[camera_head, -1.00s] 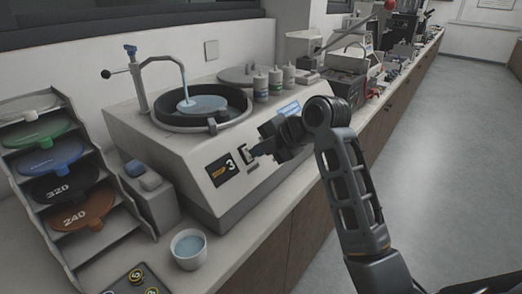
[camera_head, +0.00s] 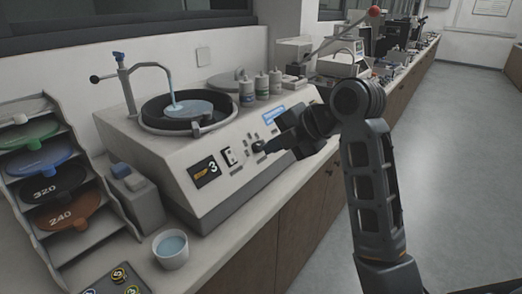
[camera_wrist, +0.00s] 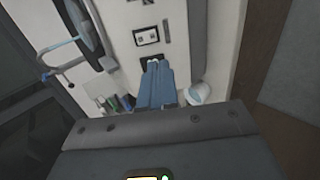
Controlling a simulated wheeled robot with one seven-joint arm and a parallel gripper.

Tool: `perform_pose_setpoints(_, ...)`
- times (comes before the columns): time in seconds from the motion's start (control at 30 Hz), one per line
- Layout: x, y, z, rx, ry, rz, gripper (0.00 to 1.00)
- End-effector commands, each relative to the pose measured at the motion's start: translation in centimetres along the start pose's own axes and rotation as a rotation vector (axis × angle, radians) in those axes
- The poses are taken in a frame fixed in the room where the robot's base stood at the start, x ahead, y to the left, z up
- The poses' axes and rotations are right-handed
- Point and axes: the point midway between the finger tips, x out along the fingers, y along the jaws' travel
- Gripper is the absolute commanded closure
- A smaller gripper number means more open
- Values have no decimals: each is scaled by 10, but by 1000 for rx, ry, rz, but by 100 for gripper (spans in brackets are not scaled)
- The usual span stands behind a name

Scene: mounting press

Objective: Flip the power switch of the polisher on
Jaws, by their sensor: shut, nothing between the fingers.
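The polisher (camera_head: 150,150) is a pale machine on the bench, with a round bowl on top. Its sloped front has a dark display reading 3 (camera_head: 206,170) and a rectangular switch plate (camera_head: 229,157) just right of it. The plate also shows in the wrist view (camera_wrist: 147,36), beyond the fingertips. My gripper (camera_head: 259,147) is shut and empty, in front of the panel to the right of the plate in the head view. In the wrist view my closed fingers (camera_wrist: 155,65) overlap the dark display. Contact and the switch's position are too small to tell.
Blue liquid runs from a bent spout (camera_head: 150,62) over the bowl. A rack of coloured discs (camera_head: 60,215) and a white cup (camera_head: 171,250) stand left and front. Several bottles (camera_head: 261,88) stand on the polisher's back. The floor at right is clear.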

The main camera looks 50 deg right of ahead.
Motion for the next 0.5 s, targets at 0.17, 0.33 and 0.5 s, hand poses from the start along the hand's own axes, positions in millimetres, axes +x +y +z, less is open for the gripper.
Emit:
perform_pose_setpoints(0.17, -16, -3, 0, -1, -1, 0, 100)
perform_pose_setpoints(0.33, -20, -4, 0, -1, 1, 0, 100)
perform_pose_setpoints(0.5, -20, -4, 0, -1, 1, 0, 100)
